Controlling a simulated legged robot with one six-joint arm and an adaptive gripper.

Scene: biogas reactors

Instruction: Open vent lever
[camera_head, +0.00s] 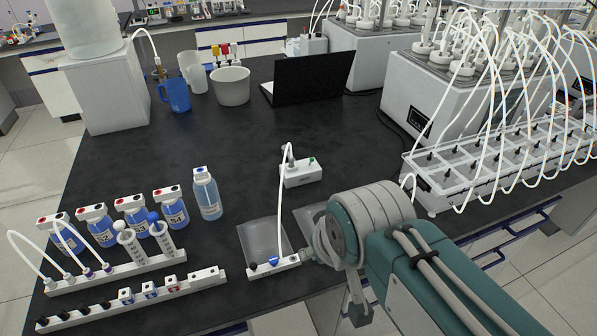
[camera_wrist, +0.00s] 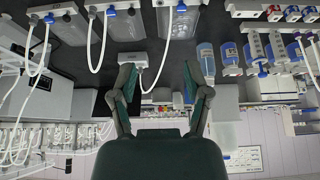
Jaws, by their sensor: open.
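A white valve block (camera_head: 287,264) with a small blue lever (camera_head: 273,261) and dark knobs stands at the front edge of a clear tray, just left of my arm in the head view. In the wrist view, similar white blocks with blue levers (camera_wrist: 181,8) line the top edge, another blue lever (camera_wrist: 111,11) beside a white tube. I cannot tell which one is the vent lever. My gripper (camera_wrist: 161,85) is open, with its two fingers wide apart and nothing between them. It touches no lever in the wrist view. In the head view my arm hides most of it.
A small white box (camera_head: 302,172) with a tube stands behind the tray. The tube-covered reactor bath (camera_head: 500,160) is at the right.

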